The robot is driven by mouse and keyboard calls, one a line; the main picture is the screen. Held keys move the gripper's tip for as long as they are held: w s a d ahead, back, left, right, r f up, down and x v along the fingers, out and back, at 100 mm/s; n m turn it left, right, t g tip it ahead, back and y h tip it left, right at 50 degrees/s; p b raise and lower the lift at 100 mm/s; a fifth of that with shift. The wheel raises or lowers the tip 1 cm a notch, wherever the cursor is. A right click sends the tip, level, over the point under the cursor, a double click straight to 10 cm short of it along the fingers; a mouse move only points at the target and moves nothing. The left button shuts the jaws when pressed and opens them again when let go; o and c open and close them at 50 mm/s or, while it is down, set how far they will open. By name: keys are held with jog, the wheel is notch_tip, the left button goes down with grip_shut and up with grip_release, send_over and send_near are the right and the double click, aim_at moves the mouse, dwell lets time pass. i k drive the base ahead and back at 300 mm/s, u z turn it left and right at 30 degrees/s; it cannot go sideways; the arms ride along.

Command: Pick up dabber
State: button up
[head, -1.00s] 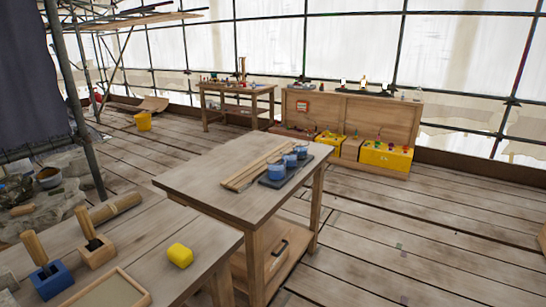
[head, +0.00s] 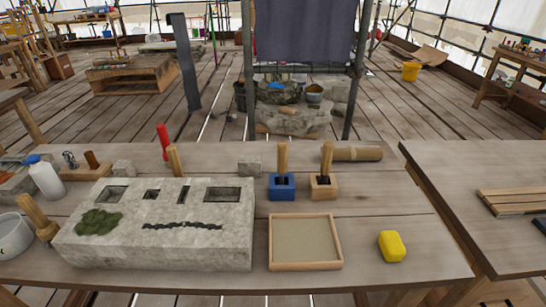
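Several wooden-handled tools stand on the workbench; I cannot tell for sure which is the dabber. One handle (head: 282,157) stands upright in a blue block (head: 282,187). Another handle (head: 327,159) stands, slightly tilted, in a wooden block (head: 323,188) just right of it. Their lower ends are hidden in the blocks. Another wooden handle (head: 174,160) shows behind the pale stone slab (head: 160,243), its lower part hidden. A thick wooden handle (head: 36,214) leans at the slab's left end. My gripper is not in view.
A shallow framed tray (head: 305,264) and a yellow block (head: 392,246) sit at the bench's front right. A wooden roll (head: 358,154) lies behind. A red-handled tool (head: 163,141), a white bottle (head: 46,178) and a bowl (head: 13,237) are left. Another table (head: 480,170) stands right.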

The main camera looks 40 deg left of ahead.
aim_at(329, 148)
jog(key=u, duration=0.8)
jog(key=i, duration=0.85)
jog(key=u, duration=0.65)
